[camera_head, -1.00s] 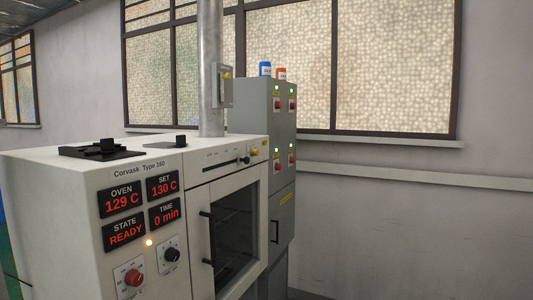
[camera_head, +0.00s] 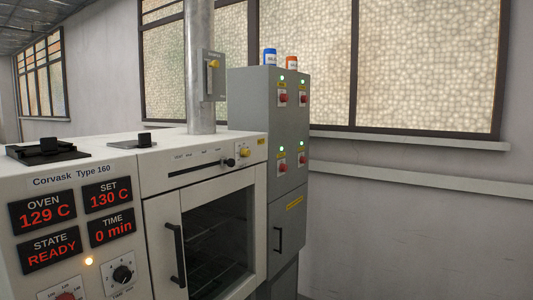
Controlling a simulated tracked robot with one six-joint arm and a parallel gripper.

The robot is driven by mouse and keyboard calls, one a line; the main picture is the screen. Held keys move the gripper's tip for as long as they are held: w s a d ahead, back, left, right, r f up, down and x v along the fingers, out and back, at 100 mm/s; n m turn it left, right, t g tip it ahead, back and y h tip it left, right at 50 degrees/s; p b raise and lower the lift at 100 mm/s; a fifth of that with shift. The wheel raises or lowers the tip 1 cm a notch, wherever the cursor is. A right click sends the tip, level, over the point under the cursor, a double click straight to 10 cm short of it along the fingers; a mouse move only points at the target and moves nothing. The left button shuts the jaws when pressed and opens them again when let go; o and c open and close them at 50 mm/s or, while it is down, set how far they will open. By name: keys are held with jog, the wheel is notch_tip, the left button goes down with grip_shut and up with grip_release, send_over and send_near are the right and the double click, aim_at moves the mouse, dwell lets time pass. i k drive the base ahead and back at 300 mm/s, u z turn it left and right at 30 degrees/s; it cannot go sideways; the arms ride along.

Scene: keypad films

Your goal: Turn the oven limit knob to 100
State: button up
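The white oven (camera_head: 70,183), marked Corvask Type 160, fills the left side of the head view. Its displays (camera_head: 70,225) read oven 129 C, set 130 C, state READY and time 0 min. A red knob (camera_head: 66,296) on a white dial plate is cut off by the bottom edge; its pointer setting cannot be read. A black knob (camera_head: 122,273) on its own dial sits to its right. I cannot read which one is labelled as the limit knob. The oven door (camera_head: 220,240) is shut. My gripper is not in view.
A grey cabinet (camera_head: 258,110) with red switches and green lamps stands right of the oven, with a blue jar (camera_head: 269,56) and an orange jar (camera_head: 292,62) on top. A metal duct (camera_head: 200,60) rises behind the oven. The right side shows bare wall.

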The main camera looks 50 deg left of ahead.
aim_at(244, 152)
jog(key=i, duration=1.25)
jog(key=u, duration=3.45)
